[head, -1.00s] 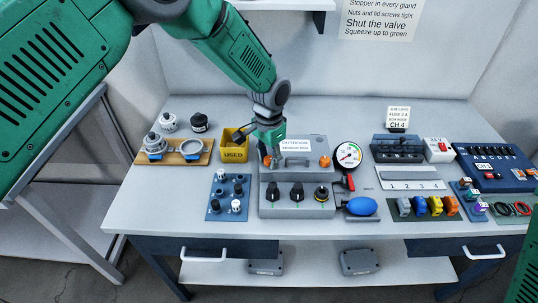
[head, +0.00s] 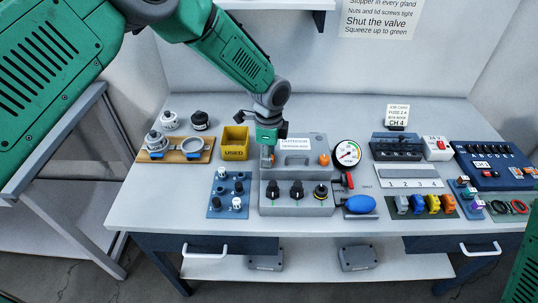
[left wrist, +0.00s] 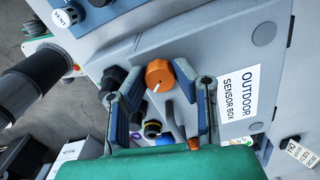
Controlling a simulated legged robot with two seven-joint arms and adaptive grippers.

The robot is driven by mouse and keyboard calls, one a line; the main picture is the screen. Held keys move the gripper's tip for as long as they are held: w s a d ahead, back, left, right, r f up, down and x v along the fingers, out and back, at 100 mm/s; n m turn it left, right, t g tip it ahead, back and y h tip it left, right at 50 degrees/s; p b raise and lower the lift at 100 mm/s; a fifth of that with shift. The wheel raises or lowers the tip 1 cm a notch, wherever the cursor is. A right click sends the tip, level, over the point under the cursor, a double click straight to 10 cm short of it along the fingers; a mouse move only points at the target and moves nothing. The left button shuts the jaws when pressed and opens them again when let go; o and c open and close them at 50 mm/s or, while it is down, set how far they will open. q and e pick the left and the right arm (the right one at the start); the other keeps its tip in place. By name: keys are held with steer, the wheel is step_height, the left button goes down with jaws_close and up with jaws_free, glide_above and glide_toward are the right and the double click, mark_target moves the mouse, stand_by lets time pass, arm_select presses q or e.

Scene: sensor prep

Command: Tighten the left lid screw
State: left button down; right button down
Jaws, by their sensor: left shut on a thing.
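The grey outdoor sensor box (head: 298,176) stands in the middle of the bench, with a white label on its lid. The left lid screw (left wrist: 160,75) has an orange knob with a pale mark line, seen in the left wrist view. My left gripper (head: 267,158) points down at the lid's left side, and its fingers are shut on this knob from both sides. In the head view the gripper mostly hides the knob. The right lid screw (head: 323,160) is orange too and stands free. My right gripper is out of view.
Black knobs (head: 298,189) line the box's front. A yellow USED bin (head: 235,143) stands left, a blue gland panel (head: 229,196) front left. A pressure gauge (head: 347,153), red valve handle (head: 348,180) and blue squeeze bulb (head: 360,204) are close on the right.

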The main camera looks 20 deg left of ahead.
arm_select(q)
steer(key=m, duration=0.4)
steer(key=shift+w+r+m, duration=0.15)
steer(key=shift+w+m, duration=0.05)
steer(key=shift+m, duration=1.9)
steer(key=c, duration=1.5)
jaws_free()
steer(key=shift+o, duration=1)
